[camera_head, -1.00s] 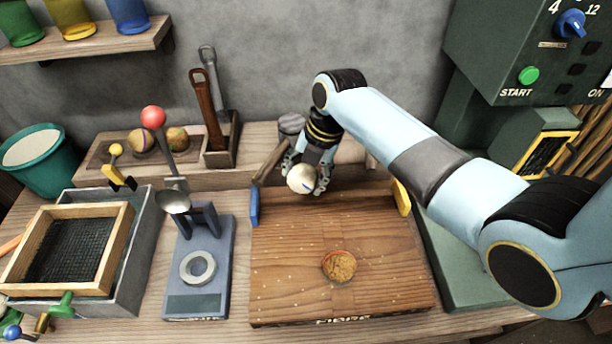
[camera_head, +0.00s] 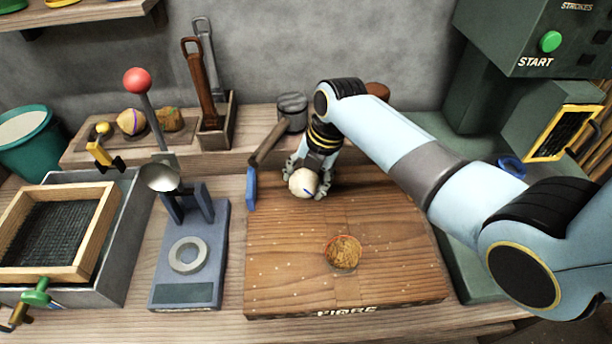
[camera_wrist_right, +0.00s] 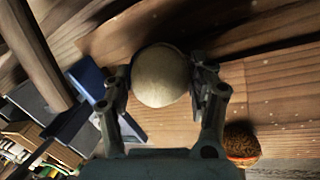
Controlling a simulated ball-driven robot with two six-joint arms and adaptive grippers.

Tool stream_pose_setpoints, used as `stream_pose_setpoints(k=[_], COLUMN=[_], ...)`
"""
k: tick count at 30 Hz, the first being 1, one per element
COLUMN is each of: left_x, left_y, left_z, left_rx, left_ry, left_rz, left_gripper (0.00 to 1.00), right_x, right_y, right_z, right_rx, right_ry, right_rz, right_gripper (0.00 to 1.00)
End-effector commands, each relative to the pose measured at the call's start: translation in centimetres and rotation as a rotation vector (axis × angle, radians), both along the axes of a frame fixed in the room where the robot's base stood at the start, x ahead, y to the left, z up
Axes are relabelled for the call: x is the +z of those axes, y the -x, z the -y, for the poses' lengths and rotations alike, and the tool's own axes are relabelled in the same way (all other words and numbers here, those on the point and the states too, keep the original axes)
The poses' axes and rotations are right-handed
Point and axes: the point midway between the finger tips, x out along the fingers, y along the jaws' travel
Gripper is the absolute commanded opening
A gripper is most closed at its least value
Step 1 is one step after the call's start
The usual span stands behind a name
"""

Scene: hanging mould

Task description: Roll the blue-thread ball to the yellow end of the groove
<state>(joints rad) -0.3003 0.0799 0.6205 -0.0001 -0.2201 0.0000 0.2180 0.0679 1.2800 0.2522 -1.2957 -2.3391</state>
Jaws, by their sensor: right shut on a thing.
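The pale ball with a short blue thread mark (camera_head: 303,183) is between the fingers of my right gripper (camera_head: 304,186), at the back of the wooden board. It also fills the gap between the fingers in the right wrist view (camera_wrist_right: 160,76). The gripper is shut on it. The yellow end is hidden behind my right arm. I cannot tell whether the ball touches the groove. My left gripper is not in view.
A brown fibrous ball with a red thread (camera_head: 343,251) sits on the wooden board (camera_head: 290,280). A blue stand with a ring (camera_head: 187,254) is at left, and a green machine (camera_head: 520,60) at right.

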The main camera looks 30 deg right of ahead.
Motion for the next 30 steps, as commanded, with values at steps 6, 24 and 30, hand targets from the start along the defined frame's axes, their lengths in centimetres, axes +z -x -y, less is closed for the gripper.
stream_pose_setpoints(k=[6, 24, 30], left_x=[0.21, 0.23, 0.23], left_y=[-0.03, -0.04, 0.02], left_z=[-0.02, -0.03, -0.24], left_rx=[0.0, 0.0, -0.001], left_ry=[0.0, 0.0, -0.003], left_rz=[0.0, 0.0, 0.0], left_gripper=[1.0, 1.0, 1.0], right_x=[-0.07, -0.25, 0.15], right_y=[0.01, 0.03, 0.12], right_z=[-0.01, -0.01, 0.09], right_rx=[0.0, 0.0, 0.0], right_ry=[0.0, 0.0, 0.0], right_rz=[0.0, 0.0, 0.0], right_gripper=[0.18, 0.85, 0.85])
